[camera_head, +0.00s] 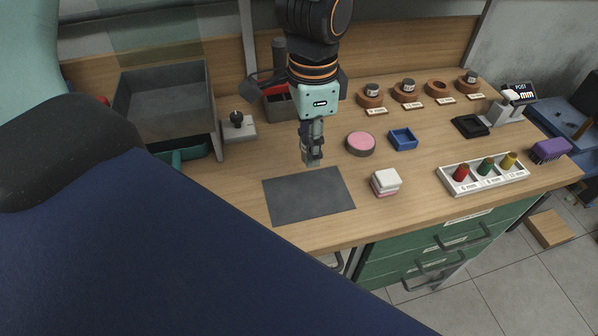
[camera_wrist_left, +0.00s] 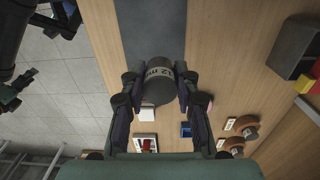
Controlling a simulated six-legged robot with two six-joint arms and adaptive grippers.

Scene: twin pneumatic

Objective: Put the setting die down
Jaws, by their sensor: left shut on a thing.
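My left gripper (camera_head: 312,158) hangs fingers-down over the wooden bench, near the back edge of the dark grey mat (camera_head: 308,196). In the left wrist view, its two fingers are shut on the setting die (camera_wrist_left: 158,82), a dark grey cylinder with a light band marked "12 mm". The die lies against the mat (camera_wrist_left: 155,30) in that view; I cannot tell whether it touches anything below. In the head view the fingers largely hide the die. My right gripper is not clearly seen in either view.
Brown round stands (camera_head: 437,88) line the back right; one looks empty. A pink-topped tin (camera_head: 361,143), blue tray (camera_head: 403,139), white block stack (camera_head: 385,183) and white rack (camera_head: 484,174) with coloured pieces stand right of the mat. A grey bin (camera_head: 166,100) is left. The mat looks bare.

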